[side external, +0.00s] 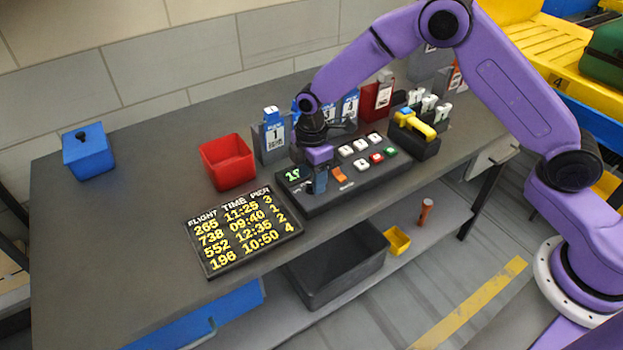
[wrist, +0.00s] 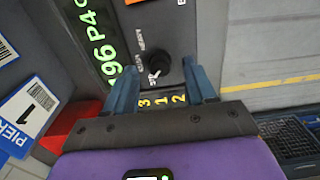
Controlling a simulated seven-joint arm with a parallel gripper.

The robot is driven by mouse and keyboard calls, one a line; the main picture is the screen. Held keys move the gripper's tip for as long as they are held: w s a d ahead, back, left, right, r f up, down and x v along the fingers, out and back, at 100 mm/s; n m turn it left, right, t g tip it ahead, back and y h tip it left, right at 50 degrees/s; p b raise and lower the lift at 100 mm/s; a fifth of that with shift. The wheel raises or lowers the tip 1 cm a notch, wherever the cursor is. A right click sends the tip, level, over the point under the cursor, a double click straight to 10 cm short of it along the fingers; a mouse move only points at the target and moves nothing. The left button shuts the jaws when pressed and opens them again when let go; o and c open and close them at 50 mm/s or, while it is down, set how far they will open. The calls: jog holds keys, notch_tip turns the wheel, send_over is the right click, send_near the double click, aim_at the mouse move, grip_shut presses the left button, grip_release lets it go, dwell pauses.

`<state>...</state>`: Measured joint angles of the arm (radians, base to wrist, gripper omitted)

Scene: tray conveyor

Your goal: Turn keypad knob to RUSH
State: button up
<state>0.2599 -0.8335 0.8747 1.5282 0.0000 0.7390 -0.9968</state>
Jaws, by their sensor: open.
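The keypad (side external: 330,193) is a dark slab on the grey table with white, red, green and orange keys and a green-lit display (side external: 293,174). Its knob (wrist: 159,66) is round and black, with small white lettering beside it that is too blurred to read surely. My gripper (side external: 319,188) is over the keypad's left end and hides the knob in the side view. In the wrist view my gripper (wrist: 160,72) is open, with one blue finger on each side of the knob. I see no finger touching it; the height gap is unclear.
A flight board (side external: 252,262) lies in front of the keypad. A red bin (side external: 228,162) and a grey holder with a blue tag marked 1 (side external: 274,134) stand close left and behind. The table's left side is mostly clear around a blue box (side external: 88,152).

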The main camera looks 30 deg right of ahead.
jog(key=shift+f, duration=0.75)
grip_shut()
jog(key=shift+m, duration=0.4)
jog(key=m, duration=0.3)
jog(key=shift+m, duration=2.5)
